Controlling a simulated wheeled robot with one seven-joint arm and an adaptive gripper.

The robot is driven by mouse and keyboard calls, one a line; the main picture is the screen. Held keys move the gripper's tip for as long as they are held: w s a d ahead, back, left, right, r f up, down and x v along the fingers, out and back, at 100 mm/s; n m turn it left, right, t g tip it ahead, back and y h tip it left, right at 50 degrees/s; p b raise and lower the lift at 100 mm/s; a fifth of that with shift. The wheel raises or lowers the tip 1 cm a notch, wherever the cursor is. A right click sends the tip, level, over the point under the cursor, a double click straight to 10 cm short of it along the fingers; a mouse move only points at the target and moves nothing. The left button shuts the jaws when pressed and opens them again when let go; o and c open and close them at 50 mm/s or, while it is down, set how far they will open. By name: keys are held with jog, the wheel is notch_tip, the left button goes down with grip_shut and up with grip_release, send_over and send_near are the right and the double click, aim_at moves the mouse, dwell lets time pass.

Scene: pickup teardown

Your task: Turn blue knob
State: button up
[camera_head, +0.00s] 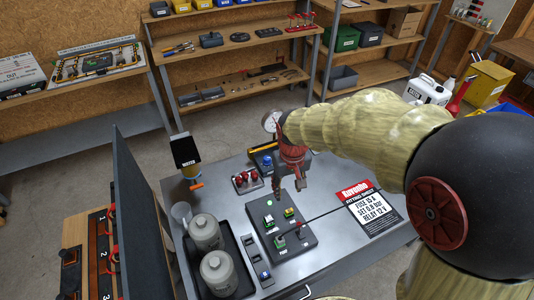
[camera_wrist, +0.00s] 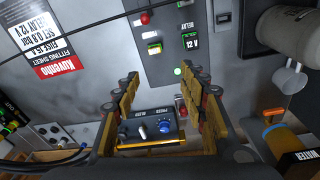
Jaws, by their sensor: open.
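The blue knob (camera_wrist: 166,127) sits on a dark panel with yellow edges (camera_wrist: 150,140), beside a paler knob and another small control. In the wrist view it appears between my gripper's two fingers (camera_wrist: 161,80), nearer their bases than their tips. In the head view the knob (camera_head: 267,160) shows small on the yellow-edged box (camera_head: 257,149) at the back of the bench. My gripper (camera_head: 289,188) is open and empty, pointing down just in front and to the right of that box. I see no contact with the knob.
A dark relay board (camera_head: 281,229) with green and yellow parts lies below my gripper. Red-topped controls (camera_head: 248,179) stand to its left. Grey canisters (camera_head: 205,231), a water bottle (camera_head: 188,155) and a fitting sheet (camera_head: 371,208) are also on the bench.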

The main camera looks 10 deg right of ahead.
jog(key=w+f+p, duration=0.2)
jog(key=w+f, duration=0.8)
jog(key=w, duration=0.5)
jog(key=m+t, duration=0.1)
jog(key=t, duration=0.2)
send_near(267, 158)
jog(key=f, duration=0.1)
jog(key=b+x, duration=0.1)
jog(key=x, duration=0.7)
jog(key=shift+w+r, duration=0.1)
jog(key=shift+w, duration=0.05)
jog(key=shift+c, duration=0.6)
grip_shut()
